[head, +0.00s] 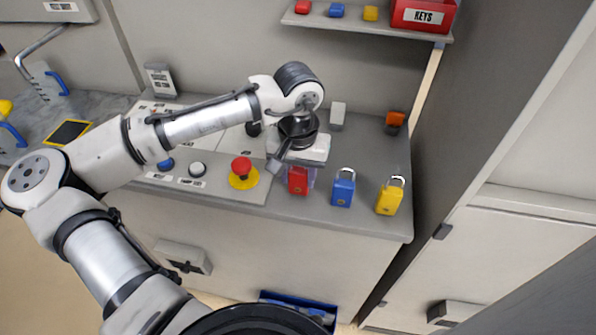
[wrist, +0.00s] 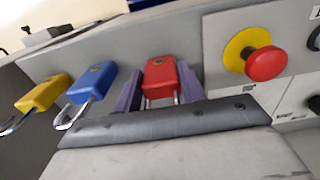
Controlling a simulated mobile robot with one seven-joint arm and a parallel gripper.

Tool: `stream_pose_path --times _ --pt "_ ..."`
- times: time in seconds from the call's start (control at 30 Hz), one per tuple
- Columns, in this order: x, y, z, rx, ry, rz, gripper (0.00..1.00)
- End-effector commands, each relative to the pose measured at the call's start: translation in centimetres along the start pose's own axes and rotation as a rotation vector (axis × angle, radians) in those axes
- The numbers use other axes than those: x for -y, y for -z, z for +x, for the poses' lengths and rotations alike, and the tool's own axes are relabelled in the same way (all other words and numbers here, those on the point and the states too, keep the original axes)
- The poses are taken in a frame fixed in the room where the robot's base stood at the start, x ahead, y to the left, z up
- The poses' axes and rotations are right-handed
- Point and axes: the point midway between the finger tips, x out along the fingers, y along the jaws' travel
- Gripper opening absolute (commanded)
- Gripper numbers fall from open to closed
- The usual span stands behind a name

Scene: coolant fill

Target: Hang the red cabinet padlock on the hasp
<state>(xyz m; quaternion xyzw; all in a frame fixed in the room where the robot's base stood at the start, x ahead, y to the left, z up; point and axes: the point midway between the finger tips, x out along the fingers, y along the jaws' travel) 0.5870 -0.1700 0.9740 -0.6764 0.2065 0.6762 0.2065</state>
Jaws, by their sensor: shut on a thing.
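The red padlock (head: 298,181) stands at the counter's front edge, left of the blue padlock. In the wrist view the red padlock (wrist: 160,78) sits between the two purple fingers of my gripper (wrist: 160,90), its shackle toward the palm. My gripper (head: 302,178) is shut on it, pointing down in the head view. The padlock appears still at counter level; I cannot tell whether it touches the surface. I cannot clearly make out the hasp; a small dark fitting (head: 443,231) shows at the edge of the grey cabinet on the right.
A blue padlock (head: 343,187) and a yellow padlock (head: 390,195) stand close to the right. A red emergency button (head: 241,167) is to the left. A shelf (head: 365,27) with a red KEYS box (head: 423,15) is above. A tall cabinet side (head: 485,100) bounds the counter's right.

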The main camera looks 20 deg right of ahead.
Motion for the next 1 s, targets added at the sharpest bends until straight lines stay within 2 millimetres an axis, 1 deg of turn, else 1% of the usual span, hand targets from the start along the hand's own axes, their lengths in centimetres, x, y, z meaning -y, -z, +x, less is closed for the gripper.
stream_pose_path --times 0.1,0.13,0.3,0.77,0.97,1.0 --pt "0.0 0.0 0.5 0.001 -0.001 0.000 0.11" --pt "0.0 0.0 0.5 0.001 -0.001 0.000 0.41" --pt "0.0 0.0 0.4 0.000 0.000 0.000 0.61" --pt "0.1 0.0 0.4 -0.001 0.003 0.000 0.61" --pt "0.2 0.2 -3.3 -0.004 -0.002 -0.001 0.61" --pt "0.3 0.2 -4.2 -0.003 -0.002 -0.001 0.61"
